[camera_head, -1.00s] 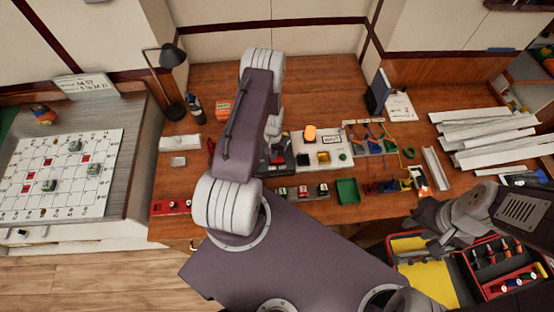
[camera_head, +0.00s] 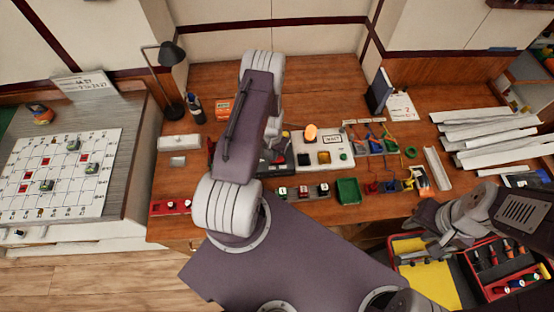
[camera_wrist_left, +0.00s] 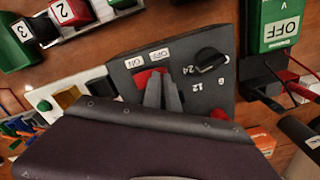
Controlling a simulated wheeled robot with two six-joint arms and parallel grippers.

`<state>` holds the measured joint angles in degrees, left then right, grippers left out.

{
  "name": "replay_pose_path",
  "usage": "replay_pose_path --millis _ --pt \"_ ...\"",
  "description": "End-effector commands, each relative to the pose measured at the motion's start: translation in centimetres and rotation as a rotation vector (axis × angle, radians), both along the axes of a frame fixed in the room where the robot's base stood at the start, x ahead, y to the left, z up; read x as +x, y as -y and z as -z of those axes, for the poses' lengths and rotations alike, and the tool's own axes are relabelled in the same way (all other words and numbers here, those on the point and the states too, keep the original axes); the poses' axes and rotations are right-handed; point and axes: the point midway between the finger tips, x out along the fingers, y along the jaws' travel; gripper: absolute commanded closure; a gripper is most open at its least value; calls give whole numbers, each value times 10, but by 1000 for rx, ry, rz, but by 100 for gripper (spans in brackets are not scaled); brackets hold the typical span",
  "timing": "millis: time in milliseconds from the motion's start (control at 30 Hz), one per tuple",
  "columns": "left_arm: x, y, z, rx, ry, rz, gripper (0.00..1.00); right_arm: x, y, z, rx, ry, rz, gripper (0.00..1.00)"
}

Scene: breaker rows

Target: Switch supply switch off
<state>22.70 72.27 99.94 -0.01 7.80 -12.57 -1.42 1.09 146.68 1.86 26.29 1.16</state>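The supply (camera_wrist_left: 205,85) is a dark box in the left wrist view, with a red switch (camera_wrist_left: 146,78) below ON and OFF labels that appear upside down. A black knob (camera_wrist_left: 212,60) with numbers sits beside the switch. My left gripper (camera_wrist_left: 162,80) is at the red switch with its fingertips together. The fingers cover part of the switch, and I cannot tell whether they touch it or which way it is set. In the head view my left arm hides part of the supply (camera_head: 283,166). My right gripper (camera_head: 432,236) is low on the right, away from the supply; its fingers are unclear.
A green meter (camera_wrist_left: 275,22) marked OFF is beside the supply in the left wrist view. Numbered breakers (camera_head: 303,191) stand in front, by a green tray (camera_head: 348,191). A white panel (camera_head: 325,150) with an orange lamp (camera_head: 311,132) is to the right. White trunking (camera_head: 495,137) fills the right.

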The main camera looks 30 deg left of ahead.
Motion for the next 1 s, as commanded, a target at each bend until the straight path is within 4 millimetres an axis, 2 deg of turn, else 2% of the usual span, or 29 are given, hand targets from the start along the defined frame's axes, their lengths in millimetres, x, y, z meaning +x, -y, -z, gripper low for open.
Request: replay_pose_path --millis 367,1000 --pt "0 0 2 0 1 0 100 0 0 2 0 0 0 64" --pt "0 0 -59 0 1 0 100 0 0 -43 0 0 0 64"
